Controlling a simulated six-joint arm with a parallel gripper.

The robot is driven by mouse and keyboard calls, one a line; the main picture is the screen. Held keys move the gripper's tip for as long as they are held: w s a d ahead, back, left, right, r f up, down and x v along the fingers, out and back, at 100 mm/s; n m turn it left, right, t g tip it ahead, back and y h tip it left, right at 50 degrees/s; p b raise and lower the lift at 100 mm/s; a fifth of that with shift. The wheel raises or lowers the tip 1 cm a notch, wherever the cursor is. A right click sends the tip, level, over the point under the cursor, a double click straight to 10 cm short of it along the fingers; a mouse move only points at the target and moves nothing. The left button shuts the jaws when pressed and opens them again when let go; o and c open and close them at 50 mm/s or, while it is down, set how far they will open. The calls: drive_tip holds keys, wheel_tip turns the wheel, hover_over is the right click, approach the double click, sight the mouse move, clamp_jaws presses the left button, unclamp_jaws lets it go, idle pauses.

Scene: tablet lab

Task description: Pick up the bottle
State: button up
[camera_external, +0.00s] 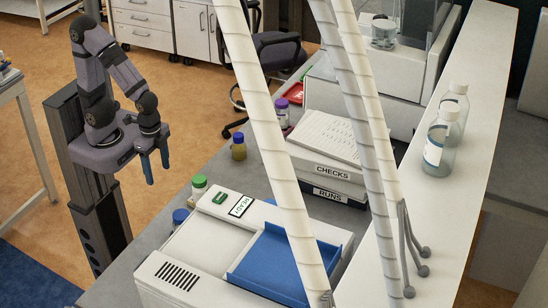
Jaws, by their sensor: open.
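Several bottles are in view, and I cannot tell which one the task means. An amber bottle with a blue cap (238,151) stands upright on the grey bench. A green-capped bottle (199,190) and a blue-capped bottle (180,217) stand beside the white machine, the latter partly hidden. A purple-capped bottle (283,117) stands farther back. Two clear bottles with white caps, a near one (434,154) and a far one (459,104), stand on the white ledge. My gripper (155,171) is open and empty, its blue fingers pointing down, left of the amber bottle and apart from it.
The white machine (178,276) with a blue tray (240,265) fills the bench front. Boxes marked CHECKS (333,170) and RUNS (330,194) stand behind it. Pale ribbed tubes (262,115) cross the foreground. Bare bench (252,180) lies around the amber bottle.

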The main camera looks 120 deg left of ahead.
drive_tip(key=shift+c, duration=1.1)
drive_tip(key=shift+r, duration=0.1)
